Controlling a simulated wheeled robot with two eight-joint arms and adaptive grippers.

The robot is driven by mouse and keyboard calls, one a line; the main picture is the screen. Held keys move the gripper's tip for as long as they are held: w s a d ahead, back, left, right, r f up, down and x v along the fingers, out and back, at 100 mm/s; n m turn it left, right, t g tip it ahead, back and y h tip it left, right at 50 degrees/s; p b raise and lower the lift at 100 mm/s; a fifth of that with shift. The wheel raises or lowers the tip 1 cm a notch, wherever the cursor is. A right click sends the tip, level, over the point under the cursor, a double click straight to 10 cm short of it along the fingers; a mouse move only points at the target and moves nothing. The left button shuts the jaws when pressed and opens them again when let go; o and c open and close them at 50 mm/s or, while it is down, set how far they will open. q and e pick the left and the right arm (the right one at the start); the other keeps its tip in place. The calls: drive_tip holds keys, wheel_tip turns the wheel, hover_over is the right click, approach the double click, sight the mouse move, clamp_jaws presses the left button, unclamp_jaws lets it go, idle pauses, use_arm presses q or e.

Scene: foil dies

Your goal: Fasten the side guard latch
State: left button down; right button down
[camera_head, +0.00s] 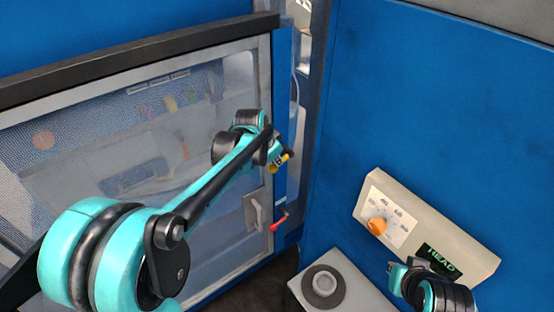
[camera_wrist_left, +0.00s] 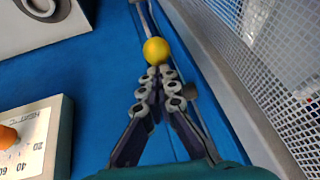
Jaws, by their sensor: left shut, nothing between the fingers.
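The side guard (camera_head: 120,130) is a door with a clear mesh panel in a grey frame, at the left in the head view. A yellow ball knob (camera_wrist_left: 156,50) on a thin lever is just past my left fingertips (camera_wrist_left: 160,72) in the left wrist view. Contact cannot be told. My left gripper (camera_head: 284,157) is shut and empty by the door's right edge, partly hiding the knob. A red-tipped lever (camera_head: 279,224) is lower on that edge. Which lever is the guard latch is unclear. My right gripper (camera_head: 395,268) is partly visible at the bottom right.
A beige control box (camera_head: 428,225) with an orange dial (camera_head: 377,226) and a "HEAD" label is on the blue wall (camera_head: 430,110). A grey box (camera_head: 350,280) with a round button stands below. A metal pull handle (camera_head: 254,211) is on the door. Mesh lies close beside my left gripper.

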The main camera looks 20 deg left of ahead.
use_arm(q)
drive_tip(key=shift+f+t+b, duration=0.3)
drive_tip(key=shift+f+b, duration=0.1)
drive_tip(key=shift+b, duration=0.15)
drive_tip(key=shift+w+d+f+n+t+h+b, duration=0.25)
drive_tip(key=shift+f+t+h+b, duration=0.9)
drive_tip(key=shift+b, duration=1.55)
drive_tip(key=shift+w+d+f+n+t+h+b, duration=0.25)
drive_tip(key=shift+f+t+h+b, duration=0.45)
drive_tip(key=shift+t+b, duration=1.45)
drive_tip(key=shift+w+d+f+n+t+h+b, duration=0.25)
drive_tip(key=shift+f+t+h+b, duration=0.6)
drive_tip(key=shift+b, duration=2.45)
drive_tip(key=shift+w+f+g, duration=0.15)
drive_tip(key=shift+g, duration=0.1)
